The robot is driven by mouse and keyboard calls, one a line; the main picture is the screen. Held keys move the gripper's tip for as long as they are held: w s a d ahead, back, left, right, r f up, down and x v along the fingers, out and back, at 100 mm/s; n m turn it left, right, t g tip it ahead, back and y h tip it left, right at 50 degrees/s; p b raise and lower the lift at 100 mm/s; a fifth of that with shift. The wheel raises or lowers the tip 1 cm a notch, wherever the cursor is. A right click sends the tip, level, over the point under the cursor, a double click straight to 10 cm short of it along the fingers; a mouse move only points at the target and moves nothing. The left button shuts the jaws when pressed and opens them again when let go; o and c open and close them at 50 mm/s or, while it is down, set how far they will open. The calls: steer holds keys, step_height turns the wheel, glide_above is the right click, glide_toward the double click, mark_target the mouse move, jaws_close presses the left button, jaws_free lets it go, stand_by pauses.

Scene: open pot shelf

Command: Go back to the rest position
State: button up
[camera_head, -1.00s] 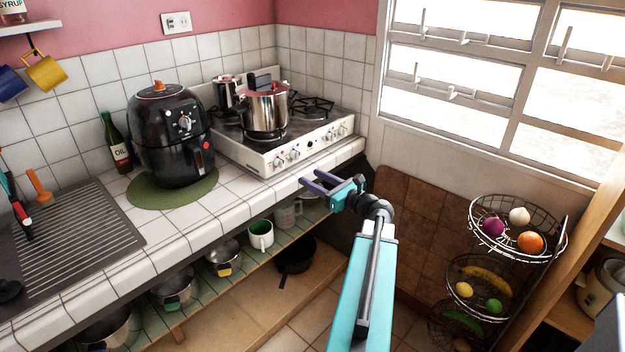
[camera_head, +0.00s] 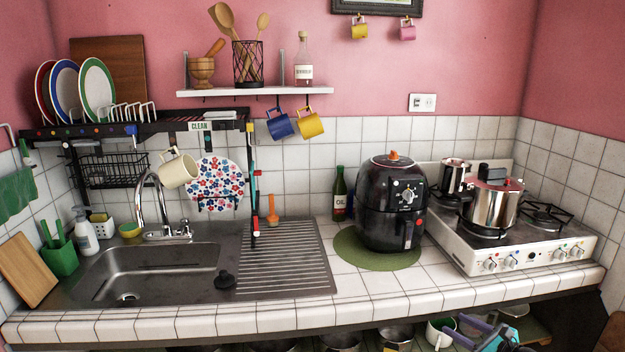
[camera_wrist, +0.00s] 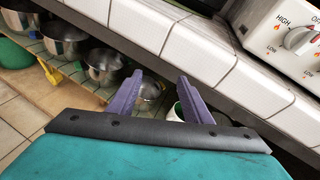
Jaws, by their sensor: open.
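My gripper (camera_head: 487,328) is at the lower right of the head view, in front of the counter edge near the open pot shelf. It also shows in the wrist view (camera_wrist: 165,88), where its two purple fingers are apart with nothing held between them. Beyond the fingers, a small metal pot (camera_wrist: 150,90) and a white cup with a green inside (camera_wrist: 181,112) stand on the shelf. In the head view that cup (camera_head: 438,333) is just left of my gripper.
The tiled counter edge (camera_head: 300,312) runs close above my gripper. The stove (camera_head: 530,245) with a steel pot (camera_head: 494,205) is at the right, beside a black air fryer (camera_head: 391,205). Several pots, including one (camera_wrist: 103,67), line the shelf. Floor (camera_wrist: 15,115) shows at the left of the wrist view.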

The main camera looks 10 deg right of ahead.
steer(key=s+a+f+n+g+y, duration=0.25)
steer(key=a+f+n+g, duration=0.35)
steer(key=a+f, duration=0.75)
steer(key=s+a+f+n+g+y, duration=0.1)
steer(key=s+a+f+n+g, duration=0.3)
steer(key=a+f+n, duration=0.95)
steer(key=s+a+f+n+g+h, duration=0.2)
steer(key=s+a+f+n+g, duration=0.1)
steer(key=s, duration=0.4)
steer(key=s+a+f+n+g+h, duration=0.2)
steer(key=s+a+f+n+g, duration=0.1)
steer(key=s, duration=0.5)
steer(key=s+a+f+n+g+h, duration=0.2)
steer(key=s+a+f+n+g, duration=0.1)
steer(key=s+a+f+n, duration=0.2)
steer(key=s+a, duration=0.2)
steer(key=shift+s+g, duration=0.3)
steer(key=shift+g, duration=0.1)
steer(key=shift+h, duration=0.25)
